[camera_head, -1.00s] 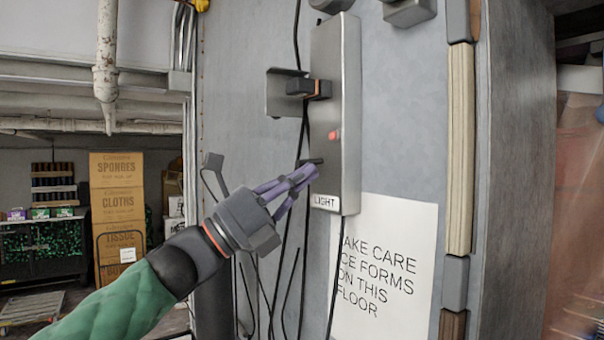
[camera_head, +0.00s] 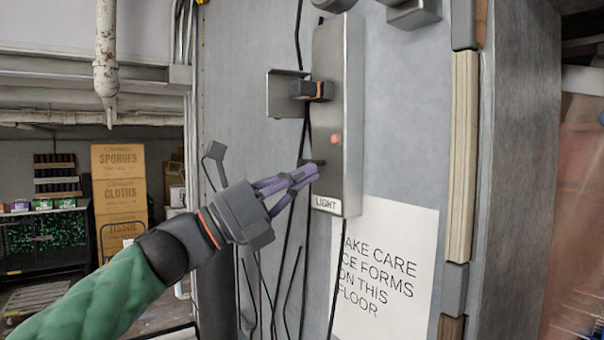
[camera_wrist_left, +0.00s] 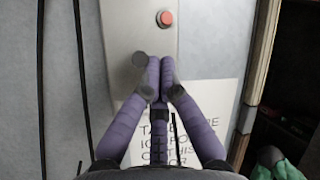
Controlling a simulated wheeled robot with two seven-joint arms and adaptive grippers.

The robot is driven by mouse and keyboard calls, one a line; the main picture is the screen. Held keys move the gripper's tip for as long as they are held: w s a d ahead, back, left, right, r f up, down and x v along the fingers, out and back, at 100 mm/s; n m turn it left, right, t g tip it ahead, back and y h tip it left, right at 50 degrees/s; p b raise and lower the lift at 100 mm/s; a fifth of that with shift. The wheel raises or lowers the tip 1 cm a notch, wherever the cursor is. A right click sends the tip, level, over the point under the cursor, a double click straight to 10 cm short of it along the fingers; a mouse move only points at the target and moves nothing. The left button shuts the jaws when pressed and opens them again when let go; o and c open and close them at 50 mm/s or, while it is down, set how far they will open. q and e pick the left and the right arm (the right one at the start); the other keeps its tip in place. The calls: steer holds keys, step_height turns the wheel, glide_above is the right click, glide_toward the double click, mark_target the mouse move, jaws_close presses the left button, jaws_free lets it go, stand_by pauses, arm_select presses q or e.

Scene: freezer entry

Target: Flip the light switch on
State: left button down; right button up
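The light switch box (camera_head: 338,115) is a tall grey metal panel on the wall with a "LIGHT" label (camera_head: 326,204) at its lower end. The fingers hold nothing visible. My right gripper is not in view.
A latch-like bracket (camera_head: 288,93) projects from the panel's left side. Black cables (camera_head: 291,235) hang down the wall. A paper notice (camera_head: 385,265) is below the panel. Stacked cartons (camera_head: 119,195) stand far back at left. The space left of the panel is open.

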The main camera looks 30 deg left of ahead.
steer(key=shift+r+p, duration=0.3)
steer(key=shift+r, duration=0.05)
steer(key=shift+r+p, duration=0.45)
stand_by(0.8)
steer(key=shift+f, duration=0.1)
